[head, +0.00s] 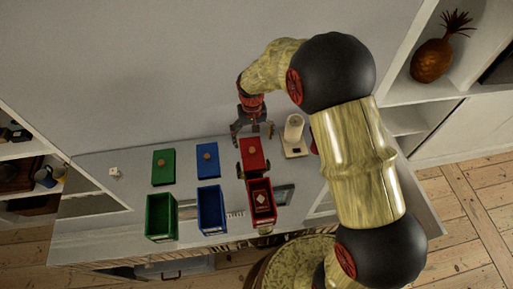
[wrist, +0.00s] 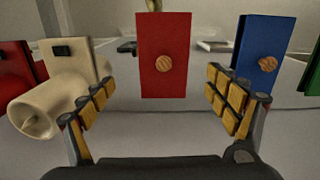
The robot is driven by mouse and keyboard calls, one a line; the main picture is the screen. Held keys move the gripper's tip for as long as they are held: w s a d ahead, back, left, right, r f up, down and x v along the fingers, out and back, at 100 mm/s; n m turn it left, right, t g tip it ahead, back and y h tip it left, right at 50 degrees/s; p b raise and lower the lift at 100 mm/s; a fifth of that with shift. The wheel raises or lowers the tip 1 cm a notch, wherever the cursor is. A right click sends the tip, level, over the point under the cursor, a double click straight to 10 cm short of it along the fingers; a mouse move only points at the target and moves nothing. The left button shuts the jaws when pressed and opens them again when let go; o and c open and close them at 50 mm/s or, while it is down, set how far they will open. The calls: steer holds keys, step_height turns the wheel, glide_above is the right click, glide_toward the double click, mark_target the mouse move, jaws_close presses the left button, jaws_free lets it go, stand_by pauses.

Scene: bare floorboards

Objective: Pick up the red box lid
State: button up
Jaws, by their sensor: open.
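The red box lid (head: 254,157) lies flat on the grey worktop. It is a red rectangle with a round wooden knob. In the wrist view the lid (wrist: 163,30) stands between the fingers, with its knob facing me near the middle. My gripper (head: 252,131) is open and empty, just behind and above the lid's far end in the head view. In the wrist view its padded fingers (wrist: 160,88) are spread on either side of the lid, and I see no contact. The open red box (head: 261,204) sits in front of the lid, with a small pale item inside.
The blue lid (head: 208,160) and green lid (head: 163,167) lie to the left, behind the open blue box (head: 211,211) and green box (head: 160,217). A cream cylindrical object (head: 293,130) stands close on the right. A small white cube (head: 114,172) lies far left.

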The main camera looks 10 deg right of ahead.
mark_target(252, 149)
steer(key=shift+w+r, duration=0.1)
steer(key=shift+w, duration=0.25)
step_height(252, 149, down, 2)
steer(key=shift+a+f+b, duration=0.1)
steer(key=shift+f+b, duration=0.1)
steer(key=shift+b, duration=0.1)
steer(key=f, duration=0.2)
steer(key=s+f+b, duration=0.1)
steer(key=f, duration=0.1)
steer(key=shift+s+a+f+b, duration=0.2)
steer(key=shift+f+b, duration=0.1)
steer(key=shift+f, duration=0.25)
steer(key=shift+c, duration=0.9)
steer(key=c, duration=1)
steer(key=shift+r, duration=0.1)
